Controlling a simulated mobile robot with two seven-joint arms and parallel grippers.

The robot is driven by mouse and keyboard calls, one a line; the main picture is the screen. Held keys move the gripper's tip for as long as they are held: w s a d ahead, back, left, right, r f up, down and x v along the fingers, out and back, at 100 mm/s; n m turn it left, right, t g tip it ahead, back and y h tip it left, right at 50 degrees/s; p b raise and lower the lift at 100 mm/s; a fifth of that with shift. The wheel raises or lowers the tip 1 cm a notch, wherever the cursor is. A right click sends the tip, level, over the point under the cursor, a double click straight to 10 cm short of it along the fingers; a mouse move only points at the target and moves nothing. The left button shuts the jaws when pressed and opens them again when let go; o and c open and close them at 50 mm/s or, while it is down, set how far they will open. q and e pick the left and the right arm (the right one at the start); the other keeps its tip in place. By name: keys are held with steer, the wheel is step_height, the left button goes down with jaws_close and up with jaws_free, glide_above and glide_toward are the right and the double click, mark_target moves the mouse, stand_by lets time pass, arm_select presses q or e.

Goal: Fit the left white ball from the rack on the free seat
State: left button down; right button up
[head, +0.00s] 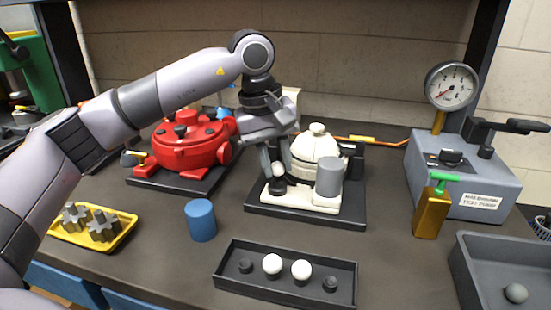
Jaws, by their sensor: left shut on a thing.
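My left gripper (277,167) points down at the front left of the cream motor (318,158). It is shut on a small white ball (278,169), partly hidden between the fingers. Just below the ball is a dark round seat (277,187) on the motor's cream base; I cannot tell whether they touch. A dark rack (285,287) stands in front, with two white balls (272,264) (301,270) in its middle and a dark stub (245,266) (330,284) at each end. My right gripper is out of view.
A grey cylinder (328,178) stands by the seat on the right. A red motor (182,145) is to the left, with a blue cylinder (200,220) and a yellow tray (122,231) of gears in front. A gauge tester (470,180) and grey bin (470,270) are at right.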

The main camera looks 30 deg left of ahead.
arm_select(q)
steer(key=shift+f+b, duration=0.4)
steer(key=shift+f, duration=0.3)
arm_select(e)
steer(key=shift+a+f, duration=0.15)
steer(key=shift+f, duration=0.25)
arm_select(q)
steer(key=c, duration=0.8)
jaws_free()
steer(key=shift+r, duration=0.1)
steer(key=shift+r+p, duration=2.45)
steer(key=shift+r, duration=0.55)
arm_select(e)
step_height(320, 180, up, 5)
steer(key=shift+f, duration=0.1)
arm_select(q)
step_height(320, 180, up, 7)
steer(key=a, duration=0.1)
steer(key=shift+s, duration=0.45)
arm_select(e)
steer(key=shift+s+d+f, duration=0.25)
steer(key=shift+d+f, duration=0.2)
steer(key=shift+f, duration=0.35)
